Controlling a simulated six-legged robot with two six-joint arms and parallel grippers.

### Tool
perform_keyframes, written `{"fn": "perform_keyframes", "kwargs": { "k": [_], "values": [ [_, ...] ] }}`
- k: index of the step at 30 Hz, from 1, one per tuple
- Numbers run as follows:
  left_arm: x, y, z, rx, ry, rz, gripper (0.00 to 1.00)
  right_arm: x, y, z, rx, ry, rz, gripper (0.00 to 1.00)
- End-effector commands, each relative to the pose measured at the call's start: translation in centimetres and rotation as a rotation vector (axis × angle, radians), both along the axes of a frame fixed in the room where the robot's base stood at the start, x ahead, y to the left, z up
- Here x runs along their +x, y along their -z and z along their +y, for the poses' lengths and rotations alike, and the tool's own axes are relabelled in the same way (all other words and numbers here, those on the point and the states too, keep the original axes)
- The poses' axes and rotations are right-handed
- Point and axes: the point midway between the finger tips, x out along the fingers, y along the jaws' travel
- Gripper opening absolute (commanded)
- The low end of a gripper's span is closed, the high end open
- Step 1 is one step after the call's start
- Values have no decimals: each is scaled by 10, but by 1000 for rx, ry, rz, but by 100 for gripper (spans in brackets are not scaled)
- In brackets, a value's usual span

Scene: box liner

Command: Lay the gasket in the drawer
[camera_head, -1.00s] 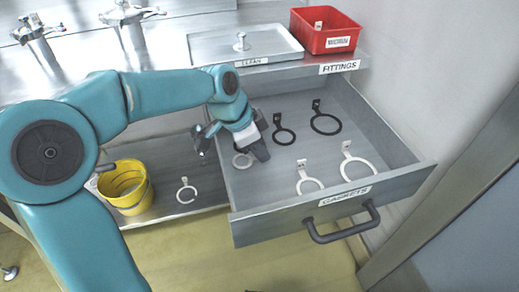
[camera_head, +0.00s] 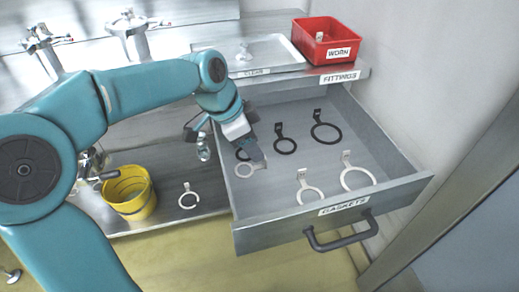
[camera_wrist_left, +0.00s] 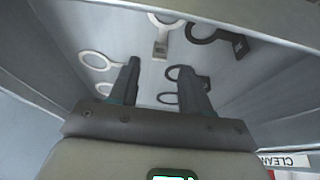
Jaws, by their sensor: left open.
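The open drawer (camera_head: 290,214), labelled GASKETS, holds several ring gaskets with tags. A black gasket (camera_head: 285,146) and a larger black gasket (camera_head: 326,133) lie toward its back. A white gasket (camera_head: 310,195) and a larger white gasket (camera_head: 357,179) lie toward its front. My right gripper is not in view.
A white gasket (camera_head: 188,200), its ring seemingly gapped, lies on the lower shelf beside a yellow bucket (camera_head: 130,192). A red WORN bin (camera_head: 327,40) and a CLEAN tray (camera_head: 270,52) stand above the drawer. The drawer handle (camera_head: 342,236) projects forward.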

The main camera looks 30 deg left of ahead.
Motion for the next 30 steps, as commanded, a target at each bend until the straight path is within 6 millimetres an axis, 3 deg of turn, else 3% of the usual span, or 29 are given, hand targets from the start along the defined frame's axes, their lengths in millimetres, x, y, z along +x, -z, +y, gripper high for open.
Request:
{"fn": "perform_keyframes", "kwargs": {
  "k": [1, 3, 9, 30],
  "values": [
    [-3, -16, 4, 0, -2, -3, 48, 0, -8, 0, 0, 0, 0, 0],
    [-8, -29, 8, 0, -2, -3, 48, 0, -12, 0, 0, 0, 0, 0],
    [-17, -53, 15, -1, -1, 0, 48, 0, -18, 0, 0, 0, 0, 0],
    [-19, -58, 17, -1, 0, 1, 48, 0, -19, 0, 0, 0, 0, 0]
  ]
}}
